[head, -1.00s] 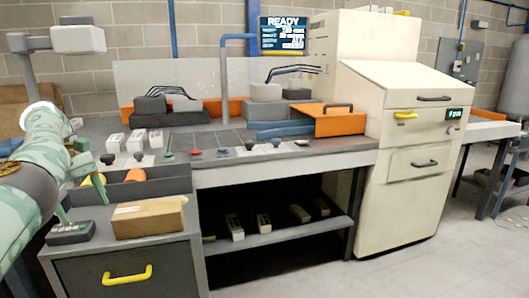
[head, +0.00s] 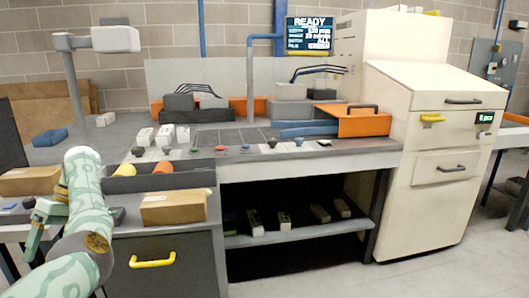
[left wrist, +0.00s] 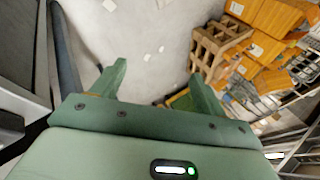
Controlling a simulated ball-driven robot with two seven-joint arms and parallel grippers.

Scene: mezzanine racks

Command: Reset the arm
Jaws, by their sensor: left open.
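My left arm comes in from the lower left in the head view, bent, with its green-patterned links in front of the grey cabinet. My left gripper (head: 33,228) hangs at the far left of the head view, beside the cabinet. In the left wrist view its two green fingers (left wrist: 153,88) stand wide apart with nothing between them. Below them is pale floor with a few light scraps. My right gripper is in neither view.
A cardboard box (head: 173,207) sits on the cabinet with a yellow handle (head: 152,260). Another box (head: 30,181) lies at left. The workbench (head: 300,148) and cream machine (head: 425,150) stand beyond. Orange boxes (left wrist: 262,45) and a brown crate (left wrist: 211,50) show in the wrist view.

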